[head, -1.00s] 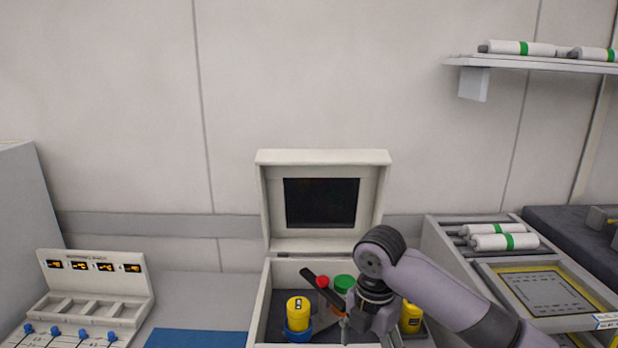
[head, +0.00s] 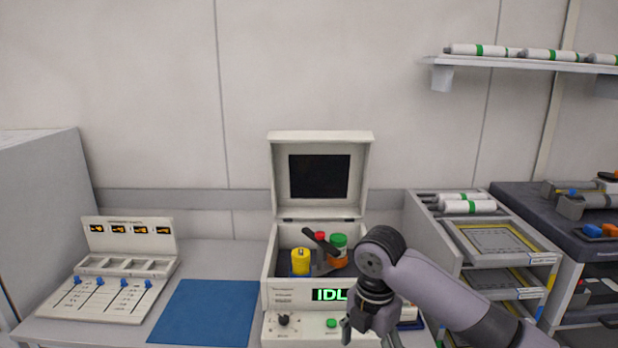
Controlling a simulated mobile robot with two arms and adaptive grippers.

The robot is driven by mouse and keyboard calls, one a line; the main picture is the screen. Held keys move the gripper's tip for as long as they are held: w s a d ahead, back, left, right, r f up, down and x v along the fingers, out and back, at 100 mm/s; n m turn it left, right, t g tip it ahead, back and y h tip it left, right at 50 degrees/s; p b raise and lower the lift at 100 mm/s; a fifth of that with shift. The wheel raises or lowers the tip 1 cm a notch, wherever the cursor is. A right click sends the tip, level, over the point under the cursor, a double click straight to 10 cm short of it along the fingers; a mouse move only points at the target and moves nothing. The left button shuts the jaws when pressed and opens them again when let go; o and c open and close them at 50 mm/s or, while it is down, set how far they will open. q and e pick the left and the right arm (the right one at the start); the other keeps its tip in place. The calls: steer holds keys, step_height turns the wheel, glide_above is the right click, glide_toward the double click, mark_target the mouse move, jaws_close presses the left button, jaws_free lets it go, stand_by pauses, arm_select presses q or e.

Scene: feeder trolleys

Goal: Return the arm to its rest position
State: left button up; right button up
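My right arm comes in from the lower right. Its gripper (head: 368,335) points down in front of the light-grey machine at the bottom of the view. Its fingers look spread, with nothing seen between them, but the tips are near or past the frame edge. The machine (head: 272,298) has its lid (head: 320,137) up and a green display (head: 328,295) reading "IDL", the rest hidden by my arm. Inside the box are a yellow container (head: 300,262), a green-topped one (head: 338,241), a red-topped one (head: 320,236) and a dark bar (head: 318,243). My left gripper is not in view.
A blue mat (head: 205,312) lies empty left of the machine. A panel with blue knobs (head: 110,295) stands further left. A trolley with trays (head: 500,243) and white rolls (head: 468,206) is at the right. A shelf (head: 520,65) with more rolls hangs above.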

steer(key=w+a+f+m+t+y, duration=0.1)
steer(key=w+f+m+y, duration=0.2)
steer(key=f+m, duration=1.1)
steer(key=s+d+f+m+t+h, duration=0.1)
steer(key=s+d+f, duration=0.25)
steer(key=f, duration=0.95)
steer(key=s+d+f+m, duration=0.2)
steer(key=s+f, duration=0.2)
steer(key=f, duration=0.9)
steer(key=s+d+f+m+h, duration=0.1)
steer(key=s+d+f+m, duration=0.15)
steer(key=s+f, duration=0.65)
steer(key=s+d+f+m, duration=0.25)
steer(key=s+f, duration=0.35)
steer(key=s, duration=0.5)
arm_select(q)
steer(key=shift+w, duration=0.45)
arm_select(e)
steer(key=s+d+f+m, duration=0.1)
steer(key=s+f, duration=0.1)
steer(key=s, duration=0.8)
steer(key=s+d+f+m+g+h, duration=0.1)
steer(key=s+d+f, duration=0.1)
steer(key=s, duration=0.9)
steer(key=shift+s+f+m, duration=0.15)
steer(key=shift+f+m, duration=0.15)
steer(key=shift+f, duration=0.25)
